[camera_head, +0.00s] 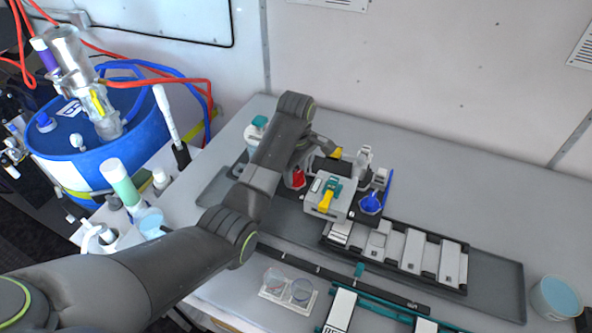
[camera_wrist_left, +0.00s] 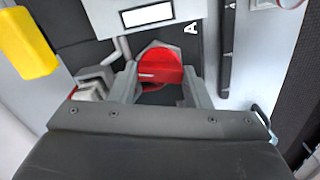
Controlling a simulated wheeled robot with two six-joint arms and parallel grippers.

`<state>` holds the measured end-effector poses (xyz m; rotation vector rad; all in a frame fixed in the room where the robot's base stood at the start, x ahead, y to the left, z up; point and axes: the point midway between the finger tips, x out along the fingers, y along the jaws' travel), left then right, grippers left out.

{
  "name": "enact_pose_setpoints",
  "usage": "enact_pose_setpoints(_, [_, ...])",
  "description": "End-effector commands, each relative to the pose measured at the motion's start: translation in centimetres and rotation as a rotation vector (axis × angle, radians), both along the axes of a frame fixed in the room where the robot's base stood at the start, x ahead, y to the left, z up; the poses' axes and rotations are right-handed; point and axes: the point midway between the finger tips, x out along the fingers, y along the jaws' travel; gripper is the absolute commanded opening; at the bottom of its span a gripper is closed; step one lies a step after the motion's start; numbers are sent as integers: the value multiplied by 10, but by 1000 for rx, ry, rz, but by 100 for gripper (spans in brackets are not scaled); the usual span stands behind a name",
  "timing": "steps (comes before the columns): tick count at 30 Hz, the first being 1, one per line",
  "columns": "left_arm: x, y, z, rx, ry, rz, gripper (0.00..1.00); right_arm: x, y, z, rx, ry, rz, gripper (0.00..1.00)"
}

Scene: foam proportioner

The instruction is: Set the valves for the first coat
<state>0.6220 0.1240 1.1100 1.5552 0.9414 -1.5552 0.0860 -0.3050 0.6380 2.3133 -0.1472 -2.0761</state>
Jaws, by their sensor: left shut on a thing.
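The proportioner (camera_head: 328,196) stands on the grey bench. It carries a red valve handle (camera_head: 298,179) at its left, a yellow handle (camera_head: 326,201) on a teal base at its front, and a blue handle (camera_head: 370,203) at its right. Another yellow part (camera_head: 337,153) shows at its back. My left gripper (camera_wrist_left: 165,80) is shut on the red valve handle (camera_wrist_left: 160,66), with one finger on each side. A label "A" is beside it in the left wrist view. A yellow handle (camera_wrist_left: 27,43) shows at upper left there. My right gripper is not in view.
A rack of white-grey cartridges (camera_head: 400,250) lies in front of the proportioner. Clear round dishes (camera_head: 288,288) and a teal rack (camera_head: 375,308) are near the front edge. A light blue cup (camera_head: 555,297) stands at far right. A blue drum (camera_head: 95,140) with hoses is at left.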

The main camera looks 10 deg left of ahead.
Motion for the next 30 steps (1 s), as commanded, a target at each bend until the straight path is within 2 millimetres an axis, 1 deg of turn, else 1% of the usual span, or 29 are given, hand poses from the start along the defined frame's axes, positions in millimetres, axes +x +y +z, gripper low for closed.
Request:
enact_pose_setpoints(5, [0, 0, 0, 0, 0, -75, 21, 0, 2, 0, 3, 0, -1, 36])
enact_pose_setpoints(11, [1, 0, 0, 0, 0, -227, 21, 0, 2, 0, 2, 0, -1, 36])
enact_pose_setpoints(30, [1, 0, 1, 0, -1, -834, 21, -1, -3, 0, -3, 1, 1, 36])
